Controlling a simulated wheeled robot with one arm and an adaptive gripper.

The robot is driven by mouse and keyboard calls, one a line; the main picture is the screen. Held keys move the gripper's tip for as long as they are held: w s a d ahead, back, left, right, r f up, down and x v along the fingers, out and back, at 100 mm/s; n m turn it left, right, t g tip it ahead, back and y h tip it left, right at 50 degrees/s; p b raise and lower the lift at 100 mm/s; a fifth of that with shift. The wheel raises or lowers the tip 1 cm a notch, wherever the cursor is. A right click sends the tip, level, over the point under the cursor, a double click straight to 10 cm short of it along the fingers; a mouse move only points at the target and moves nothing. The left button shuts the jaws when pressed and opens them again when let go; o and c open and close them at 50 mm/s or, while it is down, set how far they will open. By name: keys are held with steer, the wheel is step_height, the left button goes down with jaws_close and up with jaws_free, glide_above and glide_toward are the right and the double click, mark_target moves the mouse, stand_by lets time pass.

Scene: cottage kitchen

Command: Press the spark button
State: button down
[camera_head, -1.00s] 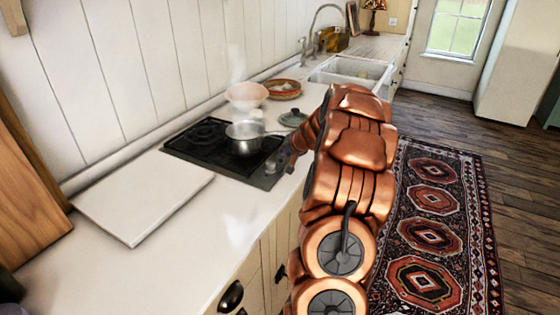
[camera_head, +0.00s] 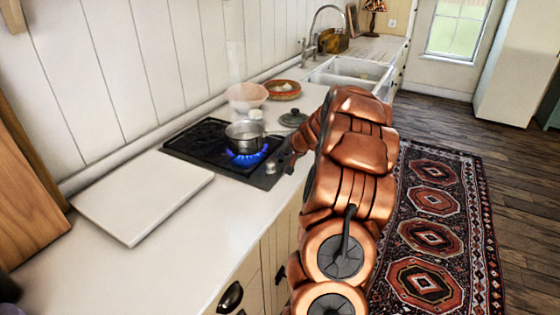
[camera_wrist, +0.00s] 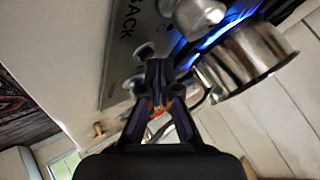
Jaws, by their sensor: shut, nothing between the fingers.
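The black gas hob (camera_head: 195,145) is set in the white counter. A blue flame (camera_head: 248,157) burns under a steel pot (camera_head: 243,135) on it. My gripper (camera_head: 287,165) is at the hob's right front corner, partly hidden by my arm. In the wrist view my gripper (camera_wrist: 158,68) is shut and empty, its fingertips over the grey control panel (camera_wrist: 122,70). A round metal knob (camera_wrist: 145,52) lies beside the tips and a bigger knob (camera_wrist: 200,14) is nearer the flame. I cannot make out the spark button; the fingertips may cover it.
A white board (camera_head: 140,200) lies on the counter left of the hob. A patterned rug (camera_head: 430,235) covers the floor at right.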

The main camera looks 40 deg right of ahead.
mark_target(282, 161)
steer(key=shift+r, duration=0.3)
steer(key=shift+r+p, duration=1.7)
steer(key=shift+r, duration=1.2)
